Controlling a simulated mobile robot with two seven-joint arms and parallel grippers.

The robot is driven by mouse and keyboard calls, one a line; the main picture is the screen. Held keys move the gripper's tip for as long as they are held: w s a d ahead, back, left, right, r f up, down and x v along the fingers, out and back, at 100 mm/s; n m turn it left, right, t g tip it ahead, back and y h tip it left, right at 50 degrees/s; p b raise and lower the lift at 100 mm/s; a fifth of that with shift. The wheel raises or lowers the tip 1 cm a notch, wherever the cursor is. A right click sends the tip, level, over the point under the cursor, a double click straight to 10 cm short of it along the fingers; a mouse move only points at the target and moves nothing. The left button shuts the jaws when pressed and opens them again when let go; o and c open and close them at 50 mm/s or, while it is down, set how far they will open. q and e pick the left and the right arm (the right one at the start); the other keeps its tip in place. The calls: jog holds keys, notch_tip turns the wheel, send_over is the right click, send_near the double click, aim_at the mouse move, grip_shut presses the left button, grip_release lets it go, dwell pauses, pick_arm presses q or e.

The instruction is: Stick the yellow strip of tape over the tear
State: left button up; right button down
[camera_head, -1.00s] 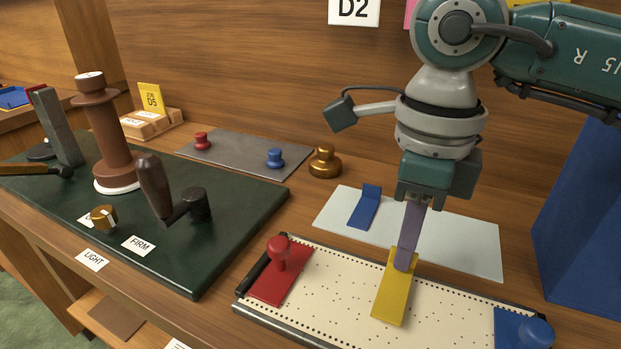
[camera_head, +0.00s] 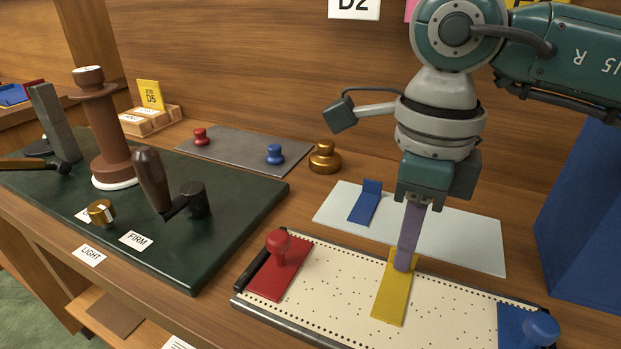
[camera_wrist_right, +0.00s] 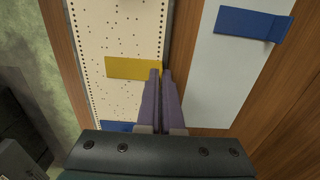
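The yellow strip of tape (camera_head: 392,299) lies across the cream perforated sheet (camera_head: 345,290), its length running front to back. My right gripper (camera_head: 404,266) points down at the strip's far end, purple fingers nearly together on its end tab; the tab itself is mostly hidden between them. In the right wrist view the fingertips (camera_wrist_right: 160,73) meet the end of the yellow strip (camera_wrist_right: 130,68). No tear shows on the visible part of the sheet; whatever is under the strip is hidden. My left gripper is not in view.
A red block with knob (camera_head: 280,268) and a blue one (camera_head: 528,328) sit on the sheet's ends. Behind lies a pale board (camera_head: 455,240) with a blue strip (camera_head: 365,205). A brass weight (camera_head: 325,158) and a dark green bench plate (camera_head: 240,215) with tools stand left.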

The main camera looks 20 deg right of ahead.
dwell(0.4)
jog(key=c, duration=1)
grip_release()
jog(key=shift+r, duration=0.1)
notch_tip(320, 180, up, 6)
jog(key=p, duration=0.5)
